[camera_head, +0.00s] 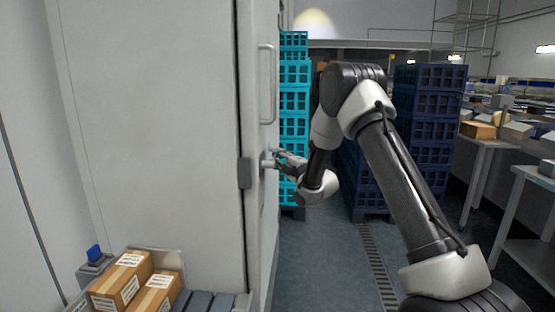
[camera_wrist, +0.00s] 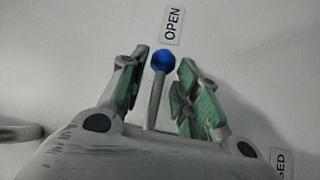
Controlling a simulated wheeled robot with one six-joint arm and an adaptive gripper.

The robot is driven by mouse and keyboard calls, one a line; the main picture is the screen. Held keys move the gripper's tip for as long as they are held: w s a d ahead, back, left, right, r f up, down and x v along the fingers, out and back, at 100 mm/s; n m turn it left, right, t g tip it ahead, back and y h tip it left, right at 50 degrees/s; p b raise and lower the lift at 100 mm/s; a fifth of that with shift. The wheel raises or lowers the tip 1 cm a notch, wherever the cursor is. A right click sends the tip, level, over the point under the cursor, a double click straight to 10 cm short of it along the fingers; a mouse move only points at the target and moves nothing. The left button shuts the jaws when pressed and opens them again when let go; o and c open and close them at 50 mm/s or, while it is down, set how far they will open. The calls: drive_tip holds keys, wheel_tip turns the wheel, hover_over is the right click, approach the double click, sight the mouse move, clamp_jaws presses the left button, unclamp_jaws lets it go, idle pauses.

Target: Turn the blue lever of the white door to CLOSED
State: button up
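The blue knob of the lever (camera_wrist: 163,61) shows in the wrist view at the end of a thin grey shaft, pointing at the OPEN label (camera_wrist: 173,25). A second label (camera_wrist: 281,163), partly cut off and reading "SED", is at the lower right. My gripper (camera_wrist: 164,72) is open, with a green-padded finger on each side of the lever and gaps between. In the head view my gripper (camera_head: 281,158) is at the side face of the white door (camera_head: 263,215); the lever is not clearly visible there.
A vertical handle (camera_head: 268,85) is on the door above my gripper. Teal crates (camera_head: 293,100) and dark blue crates (camera_head: 430,105) are stacked behind. Cardboard boxes (camera_head: 122,280) lie at the lower left. Grey floor (camera_head: 320,260) is clear beside the door.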

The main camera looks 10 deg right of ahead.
clamp_jaws()
drive_tip(key=s+a+f+m+g, duration=0.2)
drive_tip(key=s+f+m+g, duration=0.6)
drive_tip(key=g, duration=0.5)
drive_tip(key=shift+s+a+f+m+h, duration=0.25)
drive_tip(key=shift+a+m+h, duration=0.15)
drive_tip(key=shift+m, duration=0.3)
idle(0.4)
idle(0.5)
